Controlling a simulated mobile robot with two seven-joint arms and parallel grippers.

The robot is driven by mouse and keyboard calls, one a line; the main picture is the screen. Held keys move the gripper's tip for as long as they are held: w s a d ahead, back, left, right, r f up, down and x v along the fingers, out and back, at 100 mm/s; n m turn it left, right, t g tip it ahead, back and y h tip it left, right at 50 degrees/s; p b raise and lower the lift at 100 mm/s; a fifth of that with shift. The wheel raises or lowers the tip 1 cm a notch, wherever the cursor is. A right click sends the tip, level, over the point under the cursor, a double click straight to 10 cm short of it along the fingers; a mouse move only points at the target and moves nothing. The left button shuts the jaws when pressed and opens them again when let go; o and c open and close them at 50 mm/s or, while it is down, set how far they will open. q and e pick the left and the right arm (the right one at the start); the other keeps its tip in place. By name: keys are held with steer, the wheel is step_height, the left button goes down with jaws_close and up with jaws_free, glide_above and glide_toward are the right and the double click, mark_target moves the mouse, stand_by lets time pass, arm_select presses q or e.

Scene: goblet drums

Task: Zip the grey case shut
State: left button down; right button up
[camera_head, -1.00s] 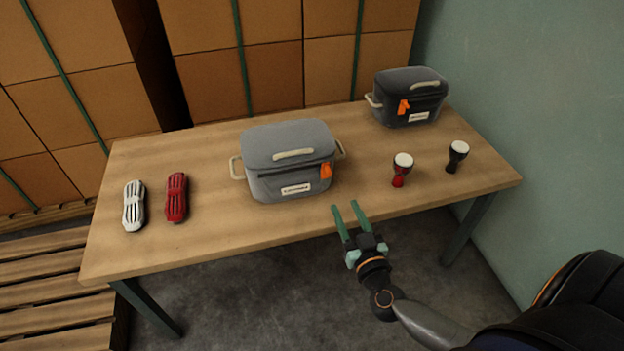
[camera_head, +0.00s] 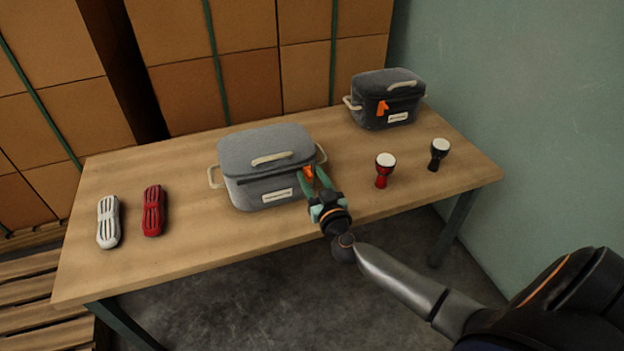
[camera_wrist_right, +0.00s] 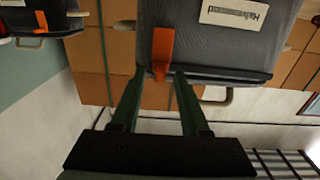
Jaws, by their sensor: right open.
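The grey case (camera_head: 262,150) stands on the table with its lid down. Its orange zip pull (camera_head: 309,172) hangs near the front right corner; whether the zip is closed all round is unclear. My right gripper (camera_head: 311,177) is open at that corner, its green fingers pointing at the pull. In the wrist view, the grey case (camera_wrist_right: 208,45) appears upside down. There the orange pull (camera_wrist_right: 162,48) lines up with the gap between the fingertips of my right gripper (camera_wrist_right: 159,80), and nothing is gripped. My left gripper is out of view.
A darker case (camera_head: 370,88) with an orange pull stands at the back right. A red drum (camera_head: 384,172) and a black drum (camera_head: 438,155) stand right of the gripper. A white item (camera_head: 108,222) and a red item (camera_head: 153,211) lie left on the table (camera_head: 190,255).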

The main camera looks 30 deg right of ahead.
jaws_close()
stand_by(0.4)
stand_by(1.1)
